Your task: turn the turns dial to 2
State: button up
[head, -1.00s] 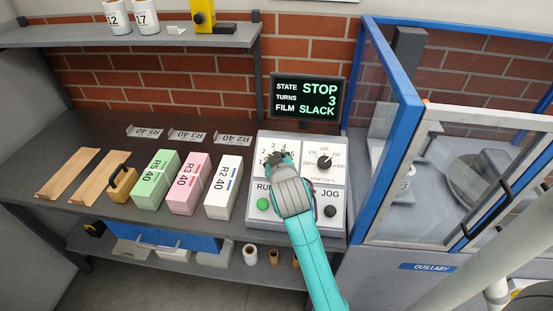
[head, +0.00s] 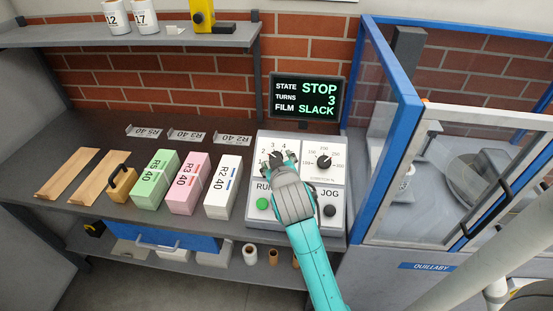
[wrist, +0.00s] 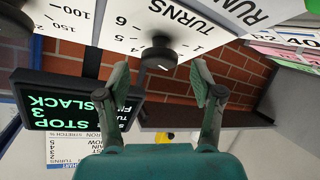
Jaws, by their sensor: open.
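The turns dial (head: 276,156) is a black knob on the upper left of the white control panel, with printed numbers around it. In the wrist view the knob (wrist: 158,54) shows beyond and between the two fingertips. My gripper (head: 281,163) is in front of the dial in the head view, partly covering it. In the wrist view my gripper (wrist: 159,84) has its fingers spread apart, with nothing between them. The display (head: 306,97) reads STATE STOP, TURNS 3, FILM SLACK. The knob's exact pointer direction is hard to make out.
The stretch dial (head: 324,161) is right of the turns dial. The green run button (head: 263,204) and black jog button (head: 330,211) are below. White (head: 224,187), pink (head: 187,183) and green (head: 155,179) stacks stand left. A blue-framed clear guard (head: 395,110) rises right.

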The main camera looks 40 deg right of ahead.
jog(key=v, duration=0.5)
dwell(0.5)
jog(key=s+a+f+n+t+y, duration=0.3)
jog(key=s+a+f+y, duration=0.2)
jog(key=s+a+f, duration=0.85)
jog(key=s+a+r+y, duration=0.1)
jog(key=s+a, duration=0.2)
jog(key=s, duration=0.7)
jog(key=s+a+r+t+y, duration=0.1)
jog(key=s+a, duration=0.2)
jog(key=s, duration=0.7)
jog(key=shift+r+y, duration=0.35)
jog(key=shift+y, duration=0.05)
